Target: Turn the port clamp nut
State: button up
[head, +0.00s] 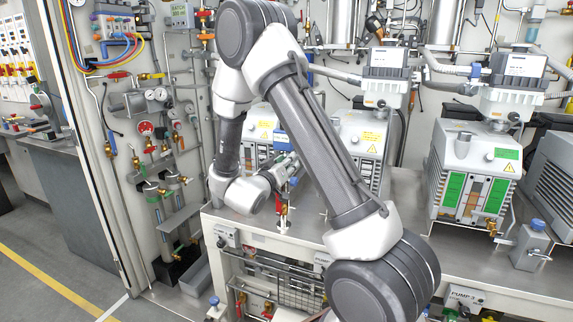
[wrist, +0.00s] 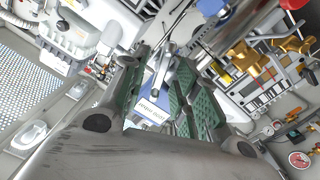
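My gripper (head: 287,166) is beside the front of the left pump on the bench, partly hidden by my own arm. In the wrist view its two green-padded fingers (wrist: 166,82) stand apart, so it is open. A blue and white part with printed lettering (wrist: 152,108) and a small silver piece (wrist: 166,62) show between the fingers; I cannot tell whether they touch the pads. I cannot make out the port clamp nut for sure. The left pump (head: 362,132) is a pale box with yellow labels, partly behind my arm.
A second pump (head: 472,165) with green panels stands on the bench (head: 405,184) to the right, with a small blue-capped container (head: 531,245) near it. A small fitting with red parts (head: 284,213) stands just below my gripper. Gauges and valves (head: 150,130) line the left wall.

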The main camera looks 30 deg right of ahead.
grip_shut()
jog(key=m, duration=0.5)
jog(key=shift+d, duration=0.1)
dwell(0.3)
grip_release()
jog(key=shift+s, duration=0.1)
jog(key=v, duration=1.2)
